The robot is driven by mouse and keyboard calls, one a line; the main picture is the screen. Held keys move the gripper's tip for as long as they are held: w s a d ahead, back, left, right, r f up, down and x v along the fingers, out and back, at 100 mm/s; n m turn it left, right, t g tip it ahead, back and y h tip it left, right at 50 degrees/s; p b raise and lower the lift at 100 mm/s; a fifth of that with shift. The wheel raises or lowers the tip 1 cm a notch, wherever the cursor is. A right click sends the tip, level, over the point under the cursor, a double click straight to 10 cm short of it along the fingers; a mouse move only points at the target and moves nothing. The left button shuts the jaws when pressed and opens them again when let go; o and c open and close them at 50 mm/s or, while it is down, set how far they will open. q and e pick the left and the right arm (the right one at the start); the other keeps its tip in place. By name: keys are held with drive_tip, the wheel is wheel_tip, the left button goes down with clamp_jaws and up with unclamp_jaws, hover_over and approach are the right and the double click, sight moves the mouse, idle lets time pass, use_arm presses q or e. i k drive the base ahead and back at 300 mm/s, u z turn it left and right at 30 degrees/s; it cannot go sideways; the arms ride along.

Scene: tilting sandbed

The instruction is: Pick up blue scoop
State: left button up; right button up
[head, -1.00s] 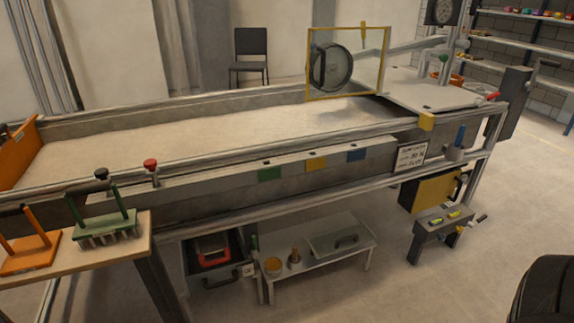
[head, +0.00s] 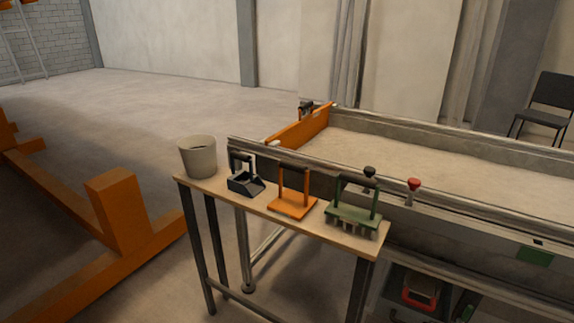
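A dark scoop-like tool (head: 246,186) with an upright handle stands on the small wooden-topped side table (head: 225,195), between a grey bucket and an orange tool. It looks dark blue-grey to black, and its open tray faces the front. It stands apart from its neighbours. Neither of my grippers shows in the head view.
The grey bucket (head: 198,157) is at the table's left end. An orange flat tool (head: 292,206) and a green rake (head: 354,214) stand to the right. The sandbed (head: 430,160) lies behind. An orange frame (head: 125,220) stands on the floor at left.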

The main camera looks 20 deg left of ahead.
sight(244, 172)
drive_tip(key=k, duration=0.4)
drive_tip(key=u, duration=1.1)
drive_tip(key=i, duration=1.15)
drive_tip(key=z, duration=0.45)
